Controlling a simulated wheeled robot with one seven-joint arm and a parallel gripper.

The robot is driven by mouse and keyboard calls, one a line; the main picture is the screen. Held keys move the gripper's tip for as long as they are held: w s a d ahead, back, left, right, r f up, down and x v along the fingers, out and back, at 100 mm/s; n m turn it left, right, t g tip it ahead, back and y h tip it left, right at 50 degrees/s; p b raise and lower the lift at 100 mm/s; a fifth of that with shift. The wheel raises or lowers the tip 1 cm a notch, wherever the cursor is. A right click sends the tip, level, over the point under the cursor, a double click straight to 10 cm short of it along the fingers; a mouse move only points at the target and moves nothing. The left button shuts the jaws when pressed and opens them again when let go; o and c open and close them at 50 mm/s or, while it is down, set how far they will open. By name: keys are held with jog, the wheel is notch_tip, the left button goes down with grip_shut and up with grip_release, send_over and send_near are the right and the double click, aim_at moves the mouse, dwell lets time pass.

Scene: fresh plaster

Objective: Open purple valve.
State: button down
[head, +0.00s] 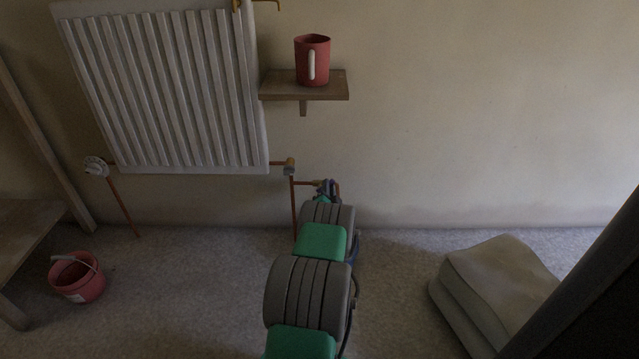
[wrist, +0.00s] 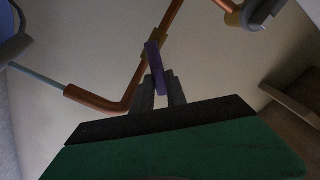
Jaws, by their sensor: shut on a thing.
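The purple valve handle (wrist: 154,62) shows in the wrist view as a narrow purple lever beside the copper pipe. My gripper (wrist: 160,90) has its two grey fingers on either side of the handle's lower part, shut on it. In the head view my gripper (head: 328,190) is at the pipes below the radiator's right corner, mostly hidden behind my arm. Only a small bit of purple shows there. The copper pipe (wrist: 118,106) bends below the handle, and a brass fitting (wrist: 235,17) sits above it.
A white radiator (head: 178,90) hangs on the wall above left. A wooden shelf (head: 335,88) with a red mug (head: 313,62) is above my gripper. A red bucket (head: 80,284) stands on the floor at left, and a folded grey stack (head: 500,285) lies at right.

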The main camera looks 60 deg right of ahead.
jog(key=f+m, duration=0.1)
jog(key=m, duration=0.2)
jog(key=s+f+m, duration=0.1)
jog(key=m, duration=0.1)
jog(key=f+m, duration=0.1)
jog(key=m, duration=0.2)
jog(key=shift+s+d+f+m, duration=0.2)
jog(key=shift+s+f+m, duration=0.1)
jog(key=shift+f, duration=0.05)
jog(key=c, duration=1.4)
grip_release()
jog(key=shift+r, duration=0.1)
jog(key=shift+c, duration=0.2)
jog(key=shift+o, duration=0.2)
jog(key=shift+w+r, duration=0.1)
jog(key=p+v, duration=0.1)
jog(key=v, duration=1)
jog(key=shift+a+r, duration=0.2)
jog(key=shift+a, duration=0.2)
